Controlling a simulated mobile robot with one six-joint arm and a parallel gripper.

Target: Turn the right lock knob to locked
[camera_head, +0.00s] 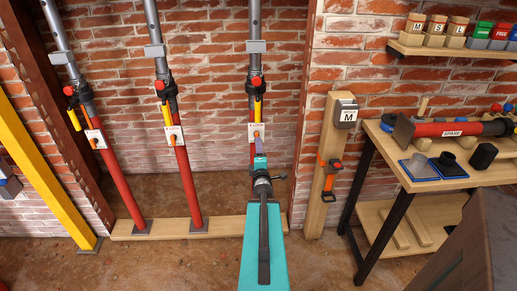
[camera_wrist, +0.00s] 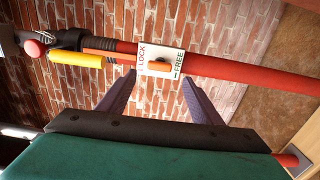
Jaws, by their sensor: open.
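The right prop is a red tube with a grey upper tube, leaning on the brick wall. Its white lock plate (camera_head: 251,127) carries an orange knob (camera_head: 257,136). In the wrist view the plate (camera_wrist: 147,49) reads LOCK on the left and FREE on the right. The orange knob (camera_wrist: 150,66) lies across its lower part; which mark it points at is hard to tell. My gripper (camera_wrist: 160,77) is open, its two dark fingers spread either side of the plate, apparently short of the knob. In the head view my gripper (camera_head: 260,158) is just below the plate.
Two similar props with plates (camera_head: 96,139) (camera_head: 173,136) stand to the left. A yellow post (camera_head: 40,165) leans further left. A wooden post with an M tag (camera_head: 322,165) and a workbench (camera_head: 420,184) are on the right. A wooden sill (camera_head: 215,228) runs along the floor.

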